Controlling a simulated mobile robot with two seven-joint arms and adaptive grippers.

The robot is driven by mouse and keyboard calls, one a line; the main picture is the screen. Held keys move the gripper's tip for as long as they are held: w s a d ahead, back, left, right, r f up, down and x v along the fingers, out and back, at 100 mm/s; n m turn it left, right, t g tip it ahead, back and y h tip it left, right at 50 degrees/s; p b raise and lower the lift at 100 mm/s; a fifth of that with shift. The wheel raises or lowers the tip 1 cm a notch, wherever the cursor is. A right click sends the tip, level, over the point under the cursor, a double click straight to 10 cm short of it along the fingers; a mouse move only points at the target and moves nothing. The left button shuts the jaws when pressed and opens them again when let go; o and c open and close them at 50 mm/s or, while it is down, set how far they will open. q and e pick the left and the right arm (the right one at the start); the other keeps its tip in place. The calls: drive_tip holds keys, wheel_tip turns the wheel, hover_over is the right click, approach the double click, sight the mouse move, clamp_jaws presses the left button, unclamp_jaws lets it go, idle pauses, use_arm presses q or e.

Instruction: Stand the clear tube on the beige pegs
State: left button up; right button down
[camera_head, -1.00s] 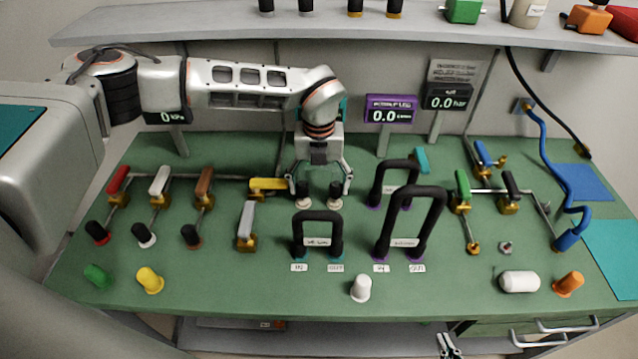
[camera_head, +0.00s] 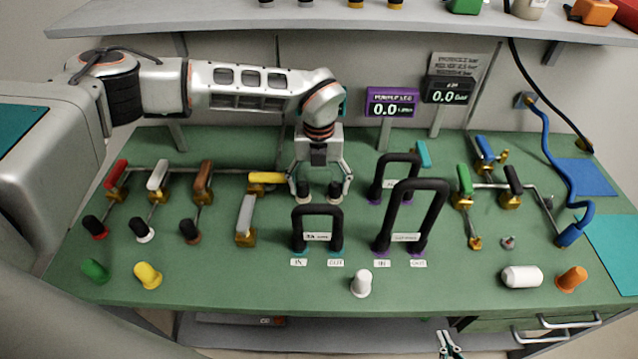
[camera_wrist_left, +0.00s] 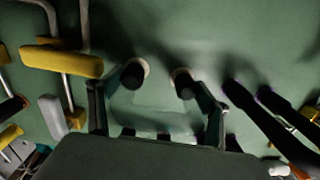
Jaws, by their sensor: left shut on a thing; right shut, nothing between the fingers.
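My left gripper (camera_head: 320,192) is above the two beige pegs (camera_head: 303,198) in the middle of the bench, its fingers spread wide. Black uprights stand over the beige bases. In the left wrist view, a faint, see-through clear tube (camera_wrist_left: 155,108) spans between the fingers of my left gripper (camera_wrist_left: 155,110), which is shut on it. The beige pegs (camera_wrist_left: 183,78) show just beyond it with black tops. I cannot tell whether the tube's ends touch or sit over the pegs. My right gripper (camera_head: 450,345) is at the bottom edge, shut and empty, below the bench front.
A small black arch (camera_head: 318,215) stands just in front, and two more black arches (camera_head: 412,215) stand to the right. A yellow-handled valve (camera_head: 267,178) is close left of my left gripper. A white plug (camera_head: 361,284) is near the front edge.

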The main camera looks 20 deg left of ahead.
use_arm(q)
drive_tip(key=o, duration=1.3)
drive_tip(key=shift+f, duration=0.1)
drive_tip(key=shift+a, duration=0.1)
wheel_tip(320, 180, up, 12)
drive_tip(key=shift+f, duration=0.25)
drive_tip(key=shift+r, duration=0.3)
drive_tip(key=shift+d, duration=0.2)
